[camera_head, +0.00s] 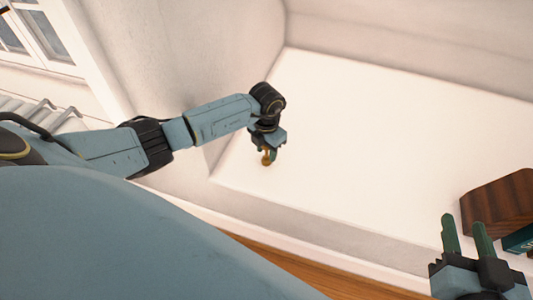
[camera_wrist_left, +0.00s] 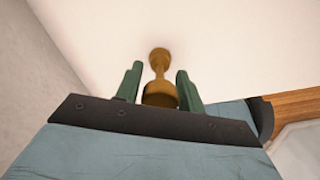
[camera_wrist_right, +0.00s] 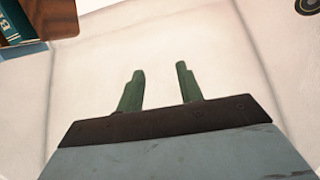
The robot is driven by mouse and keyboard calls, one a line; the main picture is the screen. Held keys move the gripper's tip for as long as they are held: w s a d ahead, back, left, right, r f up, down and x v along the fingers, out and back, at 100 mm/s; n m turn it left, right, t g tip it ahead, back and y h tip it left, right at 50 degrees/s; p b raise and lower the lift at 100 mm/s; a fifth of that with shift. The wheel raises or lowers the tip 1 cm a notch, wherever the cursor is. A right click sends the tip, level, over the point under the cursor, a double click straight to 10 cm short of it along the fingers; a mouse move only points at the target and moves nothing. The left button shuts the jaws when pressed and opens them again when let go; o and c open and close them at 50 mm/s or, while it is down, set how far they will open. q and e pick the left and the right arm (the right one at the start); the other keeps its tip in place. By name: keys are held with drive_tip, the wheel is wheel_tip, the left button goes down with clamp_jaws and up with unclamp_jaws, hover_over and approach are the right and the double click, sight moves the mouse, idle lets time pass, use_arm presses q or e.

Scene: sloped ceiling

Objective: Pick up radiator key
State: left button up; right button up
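The radiator key (camera_head: 266,160) is a small brass-coloured piece on the white ledge (camera_head: 350,135). In the left wrist view the key (camera_wrist_left: 160,66) has a round knob at one end, a narrow neck and a wider end near the gripper. My left gripper (camera_head: 270,153) is over it, with its green fingers (camera_wrist_left: 158,82) apart on either side of the wider end. Narrow gaps seem to show between fingers and key. My right gripper (camera_head: 467,222) is open and empty at the lower right; its fingers (camera_wrist_right: 156,82) are spread apart.
A dark wooden block (camera_head: 497,205) stands on the ledge at the right, with a teal book (camera_head: 520,238) beside it. Walls rise behind and left of the ledge. A wooden floor (camera_head: 310,272) lies below its front edge. The ledge's middle is clear.

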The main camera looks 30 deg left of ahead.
use_arm(q)
drive_tip(key=c, duration=0.7)
drive_tip(key=shift+r, duration=0.1)
